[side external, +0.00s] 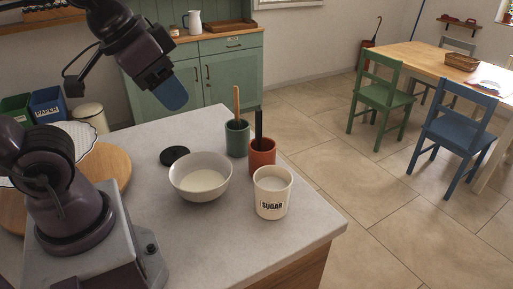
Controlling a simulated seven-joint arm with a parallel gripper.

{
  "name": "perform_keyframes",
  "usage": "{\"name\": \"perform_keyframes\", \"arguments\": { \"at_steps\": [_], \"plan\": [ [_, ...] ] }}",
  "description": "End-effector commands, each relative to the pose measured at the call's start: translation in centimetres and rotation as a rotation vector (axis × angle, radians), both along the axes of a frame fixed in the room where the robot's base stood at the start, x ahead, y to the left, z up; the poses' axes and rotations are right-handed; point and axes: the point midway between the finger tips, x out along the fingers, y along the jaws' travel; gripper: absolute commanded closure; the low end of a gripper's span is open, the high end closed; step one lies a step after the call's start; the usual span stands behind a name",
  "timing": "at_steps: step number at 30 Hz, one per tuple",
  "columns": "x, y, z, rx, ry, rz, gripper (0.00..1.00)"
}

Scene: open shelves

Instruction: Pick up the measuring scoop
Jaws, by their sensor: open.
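My gripper (173,95), with blue fingers, is in the air at the upper left, above the far part of the counter. It is open and touches nothing on the counter. I cannot clearly make out a measuring scoop. A green cup (237,140) holds an upright wooden handle (236,103). A terracotta cup (262,158) in front of it holds a black handle (259,126). The lower ends of both handles are hidden in the cups. A white canister marked SUGAR (271,198) stands nearest the front right, with pale contents.
A white bowl (187,183) with pale contents stands left of the cups. A black round lid (174,155) lies behind it. A round wooden board (112,165) and a fluted white dish (84,137) are at the left. The counter (215,248) is clear in front.

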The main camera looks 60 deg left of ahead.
Motion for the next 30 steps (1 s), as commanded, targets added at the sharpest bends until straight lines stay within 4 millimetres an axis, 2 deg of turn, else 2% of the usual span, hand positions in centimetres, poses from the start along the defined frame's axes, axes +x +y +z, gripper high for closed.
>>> {"name": "perform_keyframes", "arguments": {
  "at_steps": [20, 23, 26, 30],
  "plan": [
    [0.0, 0.0, 0.0, 0.0, 0.0, 0.001, 0.51],
    [0.2, 0.3, -0.6, -0.001, 0.032, 0.017, 0.51],
    [1.1, 0.9, -1.7, -0.005, 0.103, 0.043, 0.51],
    [4.5, 2.5, -2.3, -0.026, 0.204, 0.116, 0.51]
  ]
}}
